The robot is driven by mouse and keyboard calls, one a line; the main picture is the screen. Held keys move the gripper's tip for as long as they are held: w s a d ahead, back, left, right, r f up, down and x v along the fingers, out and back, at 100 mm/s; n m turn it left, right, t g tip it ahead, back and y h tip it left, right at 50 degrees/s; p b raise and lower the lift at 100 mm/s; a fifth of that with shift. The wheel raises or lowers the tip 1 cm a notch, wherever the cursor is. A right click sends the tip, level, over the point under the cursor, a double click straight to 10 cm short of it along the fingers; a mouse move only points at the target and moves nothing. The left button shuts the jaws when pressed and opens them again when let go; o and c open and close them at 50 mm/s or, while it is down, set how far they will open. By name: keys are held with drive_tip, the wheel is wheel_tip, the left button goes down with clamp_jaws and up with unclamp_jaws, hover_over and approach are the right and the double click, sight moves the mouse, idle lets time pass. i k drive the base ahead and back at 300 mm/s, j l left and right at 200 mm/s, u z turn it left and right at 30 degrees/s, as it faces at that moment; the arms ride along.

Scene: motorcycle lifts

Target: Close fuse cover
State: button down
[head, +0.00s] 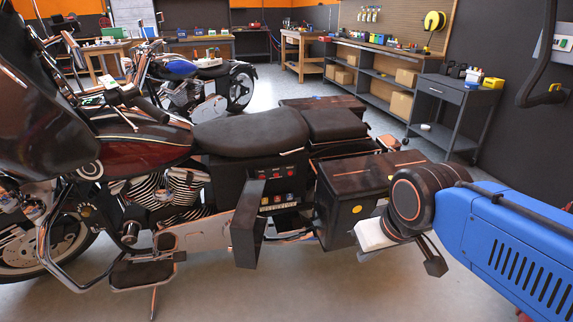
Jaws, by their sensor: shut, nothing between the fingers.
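The fuse cover (247,228) is a dark flat panel on the side of the near motorcycle, below the seat. It stands swung open, sticking out toward me at the left edge of the fuse box (277,178). The box front shows red marks, small coloured fuses and a pale strip below them. My gripper (435,264) is at the right, in front of the saddlebag and well to the right of the cover, touching neither cover nor box. Its dark fingers look shut and empty. My wrist partly hides the saddlebag's right end.
The dark saddlebag (352,195) juts out between the fuse box and my gripper. The motorcycle's seat (252,136) is above. A footboard (142,272) sticks out low at left. The floor (330,290) in front is clear. A grey cart (447,110) stands behind at right.

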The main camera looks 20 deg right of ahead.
sight(247, 230)
drive_tip(key=i+l, duration=0.2)
drive_tip(key=i, duration=0.3)
drive_tip(key=i+l, duration=0.15)
drive_tip(key=i, duration=0.35)
drive_tip(key=j+z, duration=0.15)
drive_tip(key=j, duration=0.5)
drive_tip(key=j+z, duration=0.2)
drive_tip(key=j, duration=0.5)
drive_tip(key=k+j+z, duration=0.15)
drive_tip(key=j, duration=0.5)
drive_tip(key=k+l, duration=0.45)
drive_tip(key=l, duration=0.15)
